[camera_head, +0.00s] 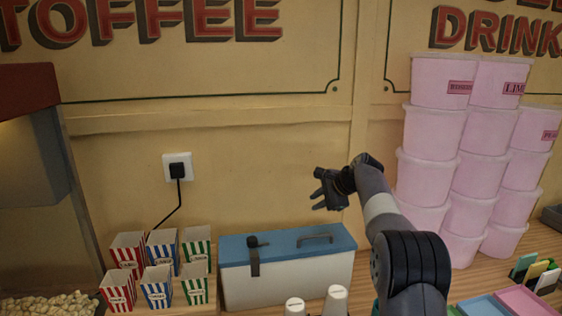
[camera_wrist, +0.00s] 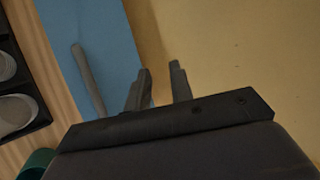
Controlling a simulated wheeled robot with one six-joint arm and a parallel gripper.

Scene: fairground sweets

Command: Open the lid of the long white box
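The long white box (camera_head: 290,284) stands on the counter against the wall, with its blue lid (camera_head: 287,244) shut on top. In the wrist view, the fingers (camera_wrist: 163,78) overlap the blue lid (camera_wrist: 105,35) and the wall. The handle (camera_wrist: 88,80) shows left of them.
Striped cartons (camera_head: 157,268) stand left of the box. White cups (camera_head: 335,301) stand in front of it. Stacked pink tubs (camera_head: 428,178) rise on the right beyond my arm. The wall (camera_head: 285,160) is close behind, with a plugged socket (camera_head: 177,167).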

